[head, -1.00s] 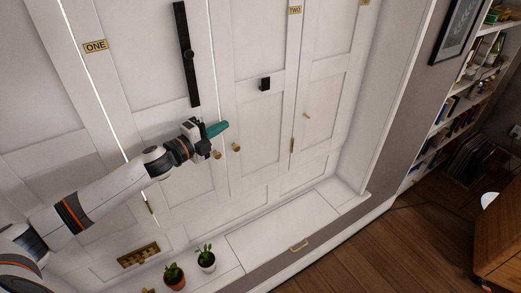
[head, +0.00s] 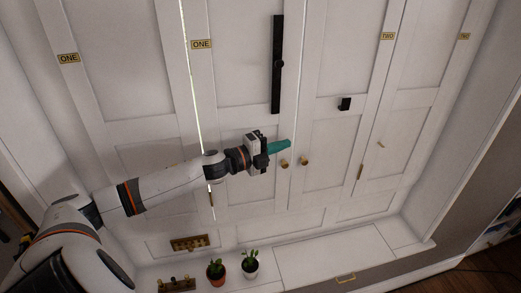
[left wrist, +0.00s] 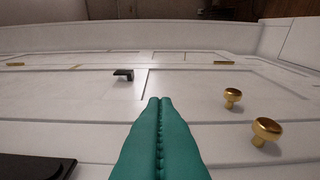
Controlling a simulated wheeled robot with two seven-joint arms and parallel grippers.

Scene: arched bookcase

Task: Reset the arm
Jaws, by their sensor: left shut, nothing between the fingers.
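My left arm reaches in from the left in the head view. Its gripper (head: 279,147) has teal fingers, pressed together and empty, in front of the white cabinet doors (head: 236,125). The fingers also show in the left wrist view (left wrist: 160,135), side by side with a thin seam between them. Two brass knobs (head: 304,161) are just right of the fingertips, apart from them; in the left wrist view they are at the right (left wrist: 266,130). My right gripper is in neither view.
A long black handle (head: 277,65) and a small black latch (head: 344,104) are on the doors. Below, two potted plants (head: 216,269) stand on the ledge beside a white panel with a brass handle (head: 346,278). Brass label plates (head: 201,44) mark the doors.

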